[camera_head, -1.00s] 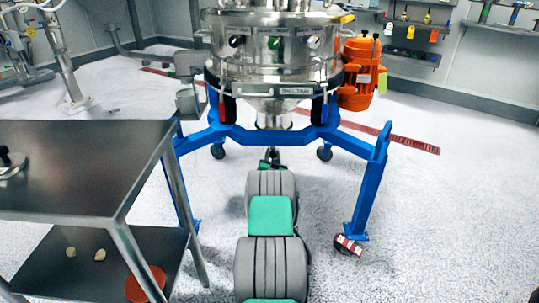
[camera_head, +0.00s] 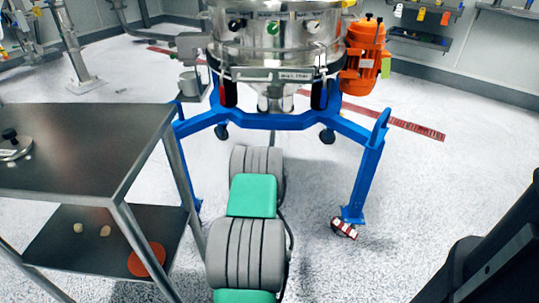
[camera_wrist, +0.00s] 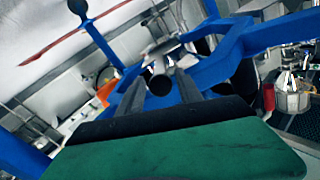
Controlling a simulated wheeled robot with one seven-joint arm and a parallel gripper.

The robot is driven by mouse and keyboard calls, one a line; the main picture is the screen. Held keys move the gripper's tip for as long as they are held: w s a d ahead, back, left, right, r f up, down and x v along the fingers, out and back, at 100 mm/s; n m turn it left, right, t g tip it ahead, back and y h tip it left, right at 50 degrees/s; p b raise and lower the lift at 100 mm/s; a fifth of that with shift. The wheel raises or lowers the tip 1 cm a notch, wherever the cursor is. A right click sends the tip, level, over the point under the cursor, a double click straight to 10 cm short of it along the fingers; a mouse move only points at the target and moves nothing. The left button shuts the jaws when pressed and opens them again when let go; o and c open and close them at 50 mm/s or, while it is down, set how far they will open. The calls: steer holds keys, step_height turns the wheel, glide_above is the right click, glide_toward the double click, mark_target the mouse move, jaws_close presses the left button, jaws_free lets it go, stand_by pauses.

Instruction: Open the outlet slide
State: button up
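The powder sifter (camera_head: 272,45) is a round steel drum on a blue frame (camera_head: 290,122). Its steel outlet (camera_head: 270,100) hangs under the drum, in the middle of the frame. In the wrist view, a round dark pipe end (camera_wrist: 159,84) with pale metal around it shows between and beyond my fingers. I cannot make out the outlet slide clearly. My gripper (camera_wrist: 160,76) has its two dark fingers apart with nothing held between them. It points up at the underside of the sifter. In the head view my gripper is hidden behind my arm.
A steel two-shelf table (camera_head: 80,150) stands at the left, close to my arm. An orange motor (camera_head: 363,58) sits on the sifter's right. The blue legs (camera_head: 367,180) stand either side of my arm.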

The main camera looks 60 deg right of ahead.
steer(key=shift+o, duration=0.4)
steer(key=shift+w, duration=0.1)
steer(key=shift+a, duration=0.1)
steer(key=p+v, duration=0.1)
steer(key=v, duration=0.6)
steer(key=shift+s+a+p, duration=0.25)
steer(key=shift+a+p, duration=0.05)
steer(key=shift+p, duration=0.05)
